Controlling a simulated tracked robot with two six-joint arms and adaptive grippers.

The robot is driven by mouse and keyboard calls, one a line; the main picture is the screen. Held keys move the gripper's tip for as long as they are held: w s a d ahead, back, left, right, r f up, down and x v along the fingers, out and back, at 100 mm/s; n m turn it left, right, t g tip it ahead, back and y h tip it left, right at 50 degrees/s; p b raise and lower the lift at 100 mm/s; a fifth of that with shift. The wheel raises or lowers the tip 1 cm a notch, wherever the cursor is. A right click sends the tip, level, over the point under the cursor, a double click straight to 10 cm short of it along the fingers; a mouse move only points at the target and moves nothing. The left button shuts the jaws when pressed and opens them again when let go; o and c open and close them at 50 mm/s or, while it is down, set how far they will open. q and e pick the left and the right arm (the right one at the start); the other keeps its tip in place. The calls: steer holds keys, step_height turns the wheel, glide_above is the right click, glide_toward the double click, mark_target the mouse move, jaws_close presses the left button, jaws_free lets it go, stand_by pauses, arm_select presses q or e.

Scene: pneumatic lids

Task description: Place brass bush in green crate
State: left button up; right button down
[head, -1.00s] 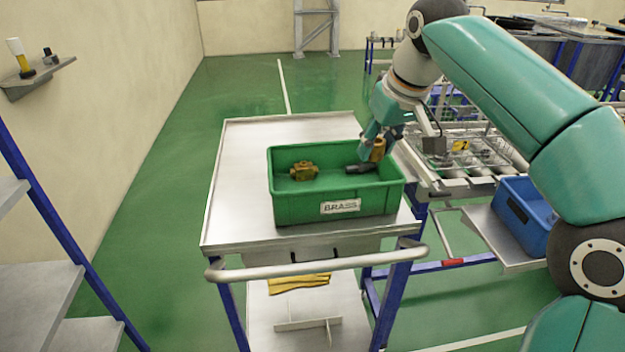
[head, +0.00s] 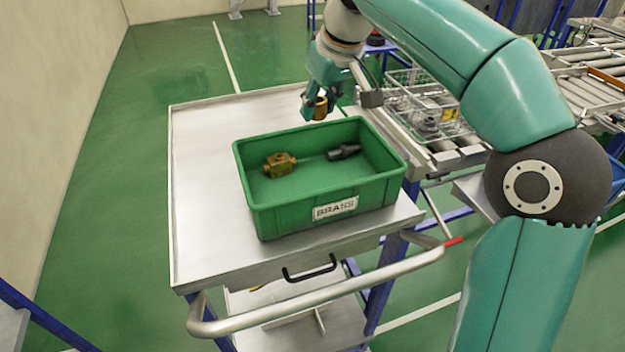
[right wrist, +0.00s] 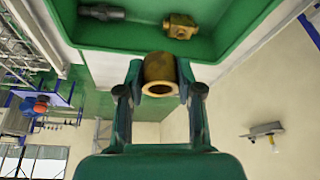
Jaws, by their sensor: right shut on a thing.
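The brass bush (head: 320,108) is a short golden ring held in my right gripper (head: 316,112), which is shut on it. In the right wrist view the bush (right wrist: 160,75) sits between the two fingers, its round bore facing the camera. The green crate (head: 325,219) with a "BRASS" label stands on a metal cart. The gripper and bush appear at the crate's far side, above its back rim and outside its opening in the head view. The crate wall (right wrist: 140,38) also shows in the right wrist view. My left gripper is out of view.
Inside the crate lie a brass valve-like fitting (head: 279,165) and a dark grey fitting (head: 344,152), with bare floor around them. The cart top (head: 205,190) is clear left of the crate. A wire basket of parts (head: 430,112) stands by a roller conveyor (head: 590,85) at right.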

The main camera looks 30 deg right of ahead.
steer(key=b, duration=0.2)
glide_above(313, 184)
steer(key=s, duration=0.1)
step_height(313, 184, down, 13)
steer(key=shift+s+r, duration=0.1)
steer(key=shift+r, duration=0.1)
steer(key=shift+f, duration=2.4)
steer(key=shift+f+b, duration=0.1)
steer(key=shift+b, duration=0.25)
steer(key=c, duration=0.7)
jaws_free()
steer(key=shift+c, duration=0.2)
steer(key=shift+r, duration=0.2)
